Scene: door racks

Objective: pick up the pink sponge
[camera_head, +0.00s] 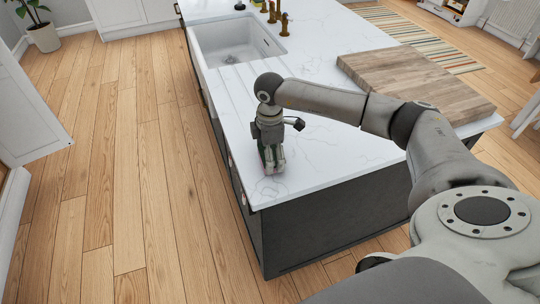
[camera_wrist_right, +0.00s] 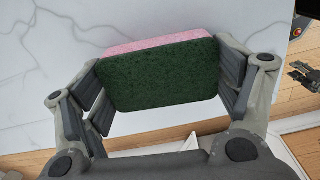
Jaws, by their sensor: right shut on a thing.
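The pink sponge (camera_wrist_right: 160,76) has a dark green scouring side that faces the camera in the right wrist view, with a pink edge along its top. My right gripper (camera_wrist_right: 165,85) is shut on it, with a finger pad against each end. In the head view the gripper (camera_head: 270,150) points down over the near corner of the white marble counter (camera_head: 320,155), and the sponge shows only as a small pink and green patch (camera_head: 272,157) between the fingers. I cannot tell whether the sponge touches the counter. My left gripper is not in view.
A wooden board (camera_head: 415,80) lies on the counter to the right. A white sink (camera_head: 235,42) with brass taps (camera_head: 275,14) is at the far left of the counter. The counter's left and front edges are close to the gripper. Wooden floor (camera_head: 120,180) is open to the left.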

